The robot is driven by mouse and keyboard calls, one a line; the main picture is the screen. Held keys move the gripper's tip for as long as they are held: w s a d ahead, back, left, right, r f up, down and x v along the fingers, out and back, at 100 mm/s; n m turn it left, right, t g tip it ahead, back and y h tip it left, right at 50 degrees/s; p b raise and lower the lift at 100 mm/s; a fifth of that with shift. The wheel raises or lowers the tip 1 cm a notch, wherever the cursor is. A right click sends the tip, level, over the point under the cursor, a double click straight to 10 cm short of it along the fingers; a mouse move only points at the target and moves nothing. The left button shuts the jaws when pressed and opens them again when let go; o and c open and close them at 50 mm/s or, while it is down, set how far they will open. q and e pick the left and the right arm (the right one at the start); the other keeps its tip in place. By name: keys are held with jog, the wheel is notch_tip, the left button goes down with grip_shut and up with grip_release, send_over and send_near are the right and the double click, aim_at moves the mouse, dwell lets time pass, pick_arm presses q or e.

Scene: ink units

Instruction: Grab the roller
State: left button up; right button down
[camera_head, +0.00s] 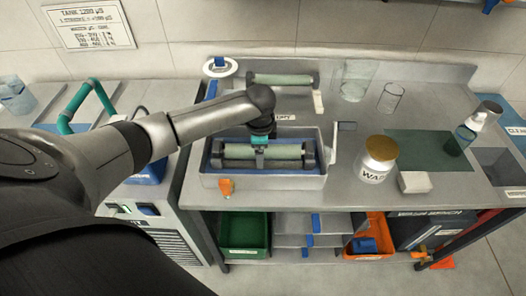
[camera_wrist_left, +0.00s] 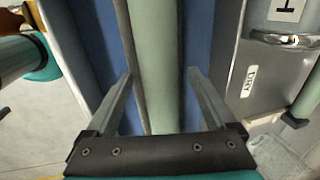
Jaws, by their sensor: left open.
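A pale green roller (camera_head: 286,152) lies across a metal tray (camera_head: 262,183) with a blue inside, held at its ends by dark supports. My left gripper (camera_head: 260,147) points down over the middle of this roller. In the left wrist view the roller (camera_wrist_left: 155,50) runs between the two fingers of my left gripper (camera_wrist_left: 160,78), which are open, one on each side with gaps. How deep the fingertips reach beside it is hard to tell. A second green roller (camera_head: 284,79) sits on a stand behind the tray. My right gripper is not in view.
A gold-lidded jar (camera_head: 378,160) and a white block (camera_head: 415,182) stand right of the tray. Clear glasses (camera_head: 355,82) are at the back. An orange item (camera_head: 226,187) is at the tray's front left corner. A dark green mat (camera_head: 425,150) lies farther right.

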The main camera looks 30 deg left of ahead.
pick_arm(q)
grip_shut()
dwell(0.6)
jog(key=shift+r, duration=0.1)
